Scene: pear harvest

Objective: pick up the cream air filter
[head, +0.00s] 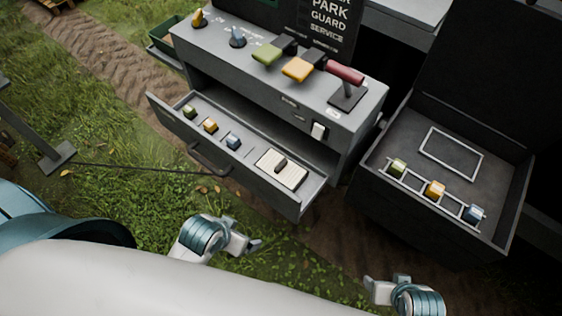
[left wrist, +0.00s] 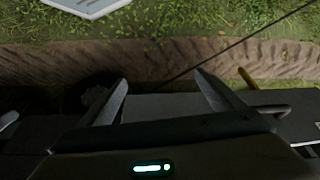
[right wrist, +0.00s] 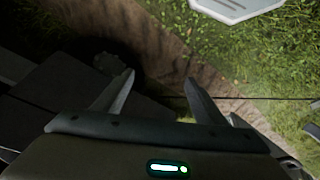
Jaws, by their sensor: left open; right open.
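The cream air filter (head: 281,168) lies flat in the open drawer (head: 306,196), near the drawer's right end, with a dark grip across its middle. My left gripper (head: 250,245) is open and empty, in front of and below the drawer, apart from the filter. It also shows in the left wrist view (left wrist: 160,92) with its fingers spread over nothing. My right gripper (head: 385,285) is open and empty at the lower right, below the case. Its spread fingers show in the right wrist view (right wrist: 160,88). The filter is not clearly visible in either wrist view.
Green, yellow and blue small parts (head: 210,125) sit left in the drawer. A drawer handle (head: 207,160) sticks out in front. Above is a grey console (head: 270,75) with knobs and a red lever (head: 345,73). At right stands an open case (head: 400,208) with similar parts and an empty rectangular frame (head: 451,153).

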